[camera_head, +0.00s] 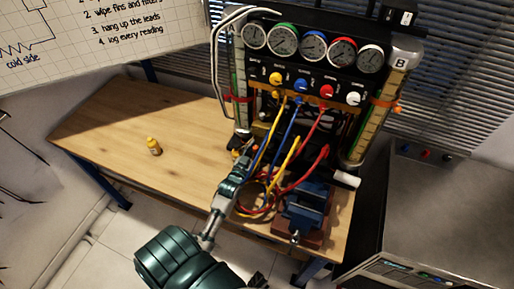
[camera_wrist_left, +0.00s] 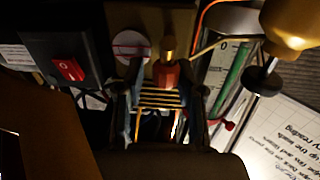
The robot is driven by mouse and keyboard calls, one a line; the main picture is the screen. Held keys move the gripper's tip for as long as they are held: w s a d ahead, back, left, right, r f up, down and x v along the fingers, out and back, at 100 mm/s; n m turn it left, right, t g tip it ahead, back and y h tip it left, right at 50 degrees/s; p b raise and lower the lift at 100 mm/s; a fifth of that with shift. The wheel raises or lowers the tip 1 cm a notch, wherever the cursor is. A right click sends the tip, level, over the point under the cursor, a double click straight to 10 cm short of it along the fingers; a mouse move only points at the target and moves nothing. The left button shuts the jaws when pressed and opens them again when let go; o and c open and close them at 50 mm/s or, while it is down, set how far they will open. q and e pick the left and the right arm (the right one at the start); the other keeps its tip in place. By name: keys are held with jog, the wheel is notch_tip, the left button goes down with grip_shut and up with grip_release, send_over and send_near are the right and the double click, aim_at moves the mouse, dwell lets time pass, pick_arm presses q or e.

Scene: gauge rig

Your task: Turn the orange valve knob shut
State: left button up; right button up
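In the left wrist view, an orange-red knob (camera_wrist_left: 167,74) with a brass stem shows ahead of my left gripper (camera_wrist_left: 163,98). The gripper's two dark fingers stand apart on either side of the knob, with a gap beside it. I cannot tell whether a finger touches it. In the head view my left gripper (camera_head: 243,158) is at the lower left of the gauge rig (camera_head: 310,65), by the left column's foot. There the fingers and cables largely hide the knob. My right gripper is not in view.
Yellow, blue and red cables (camera_head: 292,150) hang from the rig close to my gripper. A blue vise (camera_head: 306,203) stands at the table's front right.

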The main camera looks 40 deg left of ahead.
pick_arm(q)
jog(key=shift+a+f, duration=0.15)
jog(key=shift+a, duration=0.2)
jog(key=c, duration=0.4)
jog(key=shift+a, duration=0.2)
grip_shut()
jog(key=shift+d, duration=0.35)
jog(key=shift+f, duration=0.1)
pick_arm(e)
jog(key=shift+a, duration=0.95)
pick_arm(q)
jog(key=shift+a, duration=0.1)
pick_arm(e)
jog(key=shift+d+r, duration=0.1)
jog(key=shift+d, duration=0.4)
pick_arm(q)
jog(key=shift+f, duration=0.15)
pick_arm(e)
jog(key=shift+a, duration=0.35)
